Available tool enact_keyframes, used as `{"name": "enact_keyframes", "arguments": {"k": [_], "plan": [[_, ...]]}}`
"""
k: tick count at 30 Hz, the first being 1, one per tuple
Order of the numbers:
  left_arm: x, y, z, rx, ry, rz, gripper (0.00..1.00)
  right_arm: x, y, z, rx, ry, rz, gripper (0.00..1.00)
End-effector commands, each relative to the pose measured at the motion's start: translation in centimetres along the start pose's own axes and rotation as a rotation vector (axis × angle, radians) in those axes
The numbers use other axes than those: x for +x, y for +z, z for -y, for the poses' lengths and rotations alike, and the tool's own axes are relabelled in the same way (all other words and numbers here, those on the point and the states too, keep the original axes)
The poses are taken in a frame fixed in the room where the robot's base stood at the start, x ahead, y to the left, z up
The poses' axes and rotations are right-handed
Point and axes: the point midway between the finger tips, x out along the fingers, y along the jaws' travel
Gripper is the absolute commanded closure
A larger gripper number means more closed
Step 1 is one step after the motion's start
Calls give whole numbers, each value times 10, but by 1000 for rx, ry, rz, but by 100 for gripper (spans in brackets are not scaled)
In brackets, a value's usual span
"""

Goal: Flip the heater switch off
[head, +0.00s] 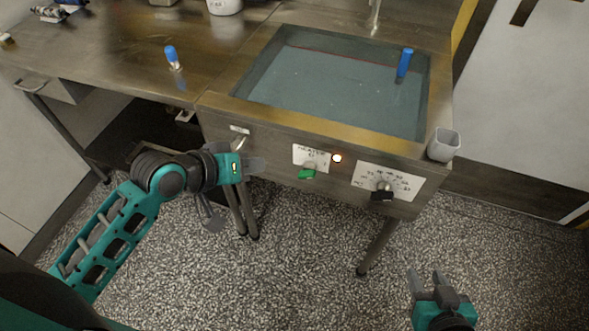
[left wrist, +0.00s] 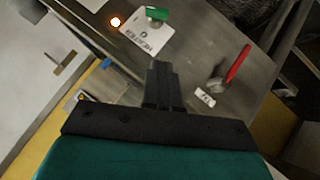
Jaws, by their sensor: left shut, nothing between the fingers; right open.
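The heater switch is a green rocker (head: 307,173) at the lower edge of a white label plate (head: 311,157) on the front panel of the sink unit. An indicator lamp (head: 337,158) beside it glows bright. In the left wrist view the green switch (left wrist: 156,14) and the glowing lamp (left wrist: 115,22) lie at the top. My left gripper (head: 262,166) is shut and empty, to the left of the switch and apart from it. Its closed fingers (left wrist: 161,82) point towards the panel. My right gripper (head: 427,277) is open and empty, low at the right, below the unit.
A dial with a black knob (head: 382,190) is right of the switch. A red-handled valve (left wrist: 238,62) is left of it. A water-filled basin (head: 330,80) holds a blue-handled item (head: 404,62). A grey cup (head: 443,145) hangs at the right corner. A blue-capped item (head: 172,57) stands on the counter.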

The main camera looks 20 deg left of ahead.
Motion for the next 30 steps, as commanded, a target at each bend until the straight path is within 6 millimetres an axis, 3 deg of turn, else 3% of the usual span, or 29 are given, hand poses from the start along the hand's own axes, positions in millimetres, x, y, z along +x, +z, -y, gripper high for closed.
{"name": "enact_keyframes", "arguments": {"k": [8, 24, 30], "plan": [[7, 0, 0, -1, 1, -1, 100, 0, 2, 1, 1, -1, 3, 57], [108, 6, 0, -2, 1, 3, 100, 10, 16, 2, 2, -2, 3, 57], [124, 24, 0, -1, 0, 1, 100, 12, 19, 2, 3, -2, 2, 57]]}}
